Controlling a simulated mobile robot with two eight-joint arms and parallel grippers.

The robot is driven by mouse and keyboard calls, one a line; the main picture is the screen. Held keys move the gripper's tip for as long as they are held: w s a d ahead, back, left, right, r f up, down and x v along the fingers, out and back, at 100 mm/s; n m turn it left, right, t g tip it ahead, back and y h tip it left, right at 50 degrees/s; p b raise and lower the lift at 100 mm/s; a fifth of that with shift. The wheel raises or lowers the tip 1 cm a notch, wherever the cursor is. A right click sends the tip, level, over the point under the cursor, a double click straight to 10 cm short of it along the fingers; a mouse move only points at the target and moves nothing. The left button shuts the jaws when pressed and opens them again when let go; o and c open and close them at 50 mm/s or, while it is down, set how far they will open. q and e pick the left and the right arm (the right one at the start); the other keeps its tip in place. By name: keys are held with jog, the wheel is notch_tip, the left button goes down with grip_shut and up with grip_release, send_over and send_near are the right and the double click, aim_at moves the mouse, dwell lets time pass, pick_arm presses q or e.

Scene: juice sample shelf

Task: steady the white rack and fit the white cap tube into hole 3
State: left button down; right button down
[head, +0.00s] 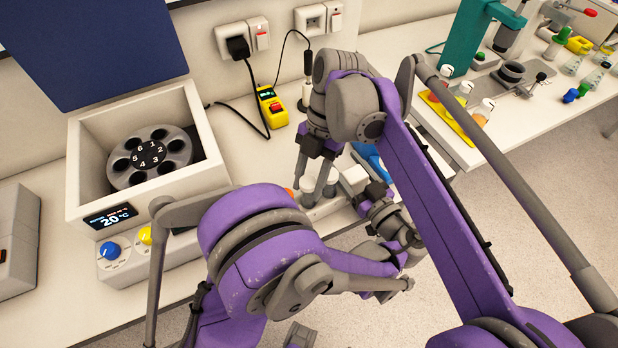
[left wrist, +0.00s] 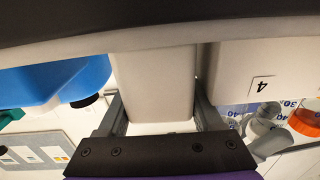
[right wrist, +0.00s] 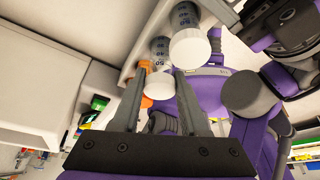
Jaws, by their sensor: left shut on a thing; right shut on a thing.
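The white rack (head: 325,208) stands on the bench, mostly hidden behind my arms. My left gripper (head: 362,183) is at its right end. In the left wrist view, its fingers are shut on a pale upright part of the rack (left wrist: 155,85), beside a face labelled 4. My right gripper (head: 318,188) points down over the rack. In the right wrist view, its fingers are shut around the white cap tube (right wrist: 158,86), which has graduations. Another white-capped tube (right wrist: 190,47) is close beside it. Hole 3 is hidden, so I cannot tell whether the tube is in it.
An orange cap (right wrist: 147,101) is beside the right fingers. A blue object (left wrist: 50,85) is close to the left gripper. An open centrifuge (head: 84,200) stands at left, a yellow device (head: 271,107) behind. My two arms crowd each other over the rack.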

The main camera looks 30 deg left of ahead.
jog(key=shift+f, duration=0.35)
jog(key=shift+c, duration=1.8)
grip_release()
jog(key=shift+r, duration=0.1)
jog(key=v, duration=1.2)
